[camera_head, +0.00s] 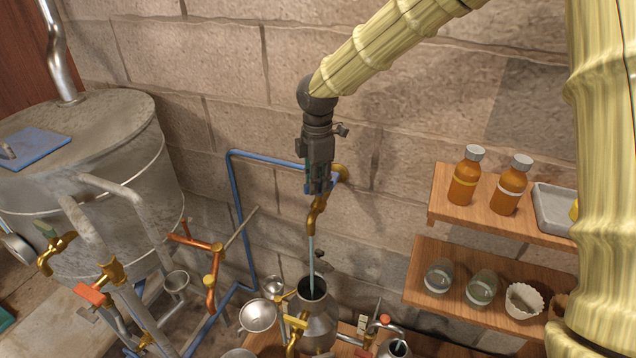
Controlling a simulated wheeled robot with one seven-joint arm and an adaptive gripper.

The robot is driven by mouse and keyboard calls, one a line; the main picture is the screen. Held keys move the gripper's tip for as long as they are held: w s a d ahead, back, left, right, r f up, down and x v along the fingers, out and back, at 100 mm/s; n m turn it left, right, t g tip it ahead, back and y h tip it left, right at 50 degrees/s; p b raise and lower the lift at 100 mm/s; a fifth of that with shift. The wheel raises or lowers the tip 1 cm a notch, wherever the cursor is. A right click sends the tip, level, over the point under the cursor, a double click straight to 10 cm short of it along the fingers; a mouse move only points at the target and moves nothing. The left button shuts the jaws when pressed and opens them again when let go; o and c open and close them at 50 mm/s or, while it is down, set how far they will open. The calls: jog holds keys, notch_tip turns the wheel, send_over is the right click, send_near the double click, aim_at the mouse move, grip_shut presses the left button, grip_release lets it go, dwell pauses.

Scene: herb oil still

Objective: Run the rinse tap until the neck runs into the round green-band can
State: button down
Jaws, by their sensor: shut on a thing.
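The rinse tap (317,217) is a brass spout on the wall at the end of a blue pipe. My gripper (318,190) points down on top of it and is shut on its handle, which the fingers mostly hide. A thin pale-blue stream (311,262) falls from the spout into the open mouth of a grey metal vessel (319,325). A small brass tap (297,325) sits on that vessel's front. A smaller metal can (396,348) stands at the bottom edge, partly cut off. I cannot make out a green band, or any flow from a neck.
A large metal still (95,210) stands at left with red-orange and brass valves beside it. Funnels (258,316) lie left of the vessel. Two wooden shelves at right hold amber bottles (466,175) and glass jars (481,287). A blue pipe (237,200) runs along the wall.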

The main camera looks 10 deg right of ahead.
jog(key=m, duration=0.4)
jog(key=shift+m, duration=0.3)
jog(key=shift+w+m+b, duration=0.15)
jog(key=shift+m+b, duration=0.15)
jog(key=shift+m, duration=1.6)
jog(key=c, duration=1.5)
grip_release()
notch_tip(320, 180, up, 12)
jog(key=shift+r, duration=0.1)
